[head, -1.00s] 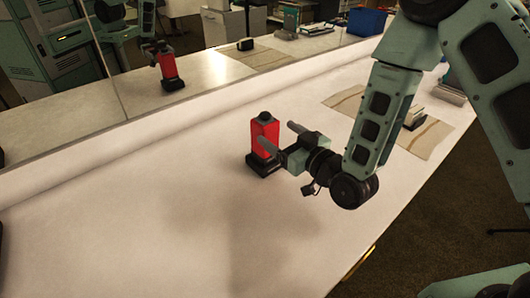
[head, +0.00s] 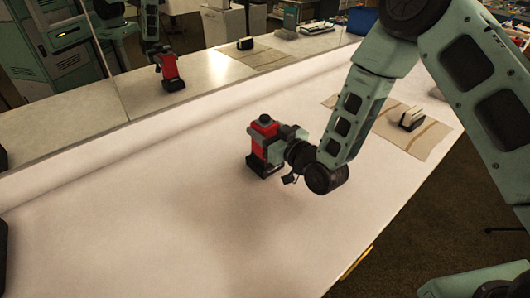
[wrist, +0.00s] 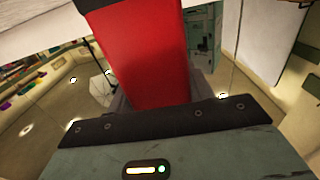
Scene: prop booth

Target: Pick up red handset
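The red handset (head: 264,130) stands upright on the white table, with a black knob on top and a black base (head: 264,166) at its foot. My gripper (head: 270,146) is at the handset's right side, with its fingers reaching along the red body at mid height. In the wrist view the red handset (wrist: 147,55) fills the middle, close in front of the palm, with grey finger parts right beside it. Whether the fingers press on it is hard to make out.
A mirror (head: 190,80) along the back shows the handset's reflection. A striped cloth (head: 420,138) with a small dark-and-white item (head: 411,118) lies at the right. A dark object (head: 3,240) is cut off at the left edge.

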